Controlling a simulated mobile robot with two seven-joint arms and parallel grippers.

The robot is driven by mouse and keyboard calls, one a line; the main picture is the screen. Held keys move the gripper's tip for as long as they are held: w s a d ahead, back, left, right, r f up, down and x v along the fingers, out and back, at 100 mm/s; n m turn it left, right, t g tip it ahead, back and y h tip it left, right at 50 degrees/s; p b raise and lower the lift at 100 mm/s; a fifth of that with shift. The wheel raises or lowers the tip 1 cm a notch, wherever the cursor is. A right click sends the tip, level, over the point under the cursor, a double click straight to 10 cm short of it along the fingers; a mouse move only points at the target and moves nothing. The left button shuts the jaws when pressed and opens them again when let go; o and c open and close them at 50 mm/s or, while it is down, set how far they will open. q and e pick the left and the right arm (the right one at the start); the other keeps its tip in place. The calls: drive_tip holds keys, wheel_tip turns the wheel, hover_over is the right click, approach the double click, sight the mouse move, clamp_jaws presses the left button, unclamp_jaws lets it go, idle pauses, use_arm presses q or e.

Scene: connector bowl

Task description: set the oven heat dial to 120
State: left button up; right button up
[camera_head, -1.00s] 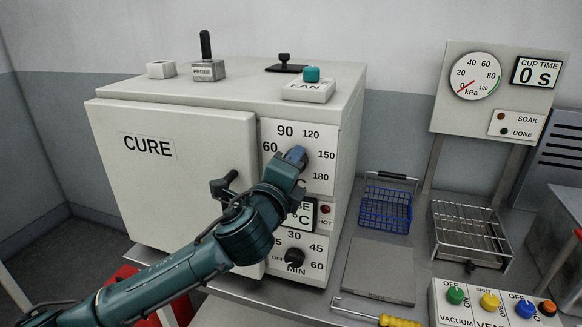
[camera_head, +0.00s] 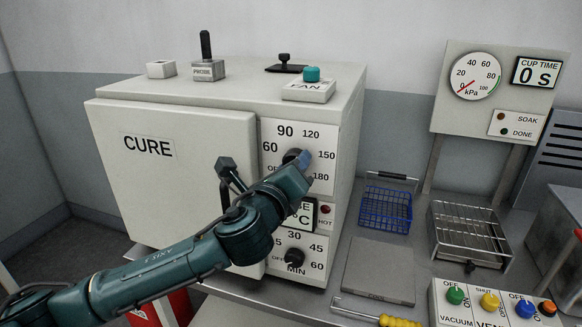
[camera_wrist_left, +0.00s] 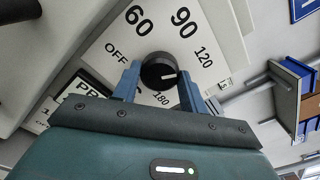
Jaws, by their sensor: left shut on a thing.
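The oven (camera_head: 180,190) is a pale box marked CURE. Its heat dial (camera_head: 291,156) is a black round knob on the upper right panel, ringed by OFF, 60, 90, 120, 150 and 180. In the left wrist view the dial (camera_wrist_left: 158,70) sits between the blue fingertips of my left gripper (camera_wrist_left: 158,78). Its white mark points right, seemingly a little past 120 towards 150; the 150 is hidden by a finger. My right gripper is not in view.
A black door handle (camera_head: 231,172) stands out left of my forearm. Below the heat dial are a partly covered display (camera_head: 301,215) and a minutes dial (camera_head: 295,256). A blue basket (camera_head: 386,208), a wire rack (camera_head: 468,235) and a flat plate (camera_head: 380,270) lie on the bench to the right.

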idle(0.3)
use_arm(q)
drive_tip(key=o, duration=1)
drive_tip(key=shift+c, duration=0.2)
drive_tip(key=shift+s, duration=0.1)
drive_tip(key=b+v, duration=0.2)
drive_tip(key=v, duration=1.1)
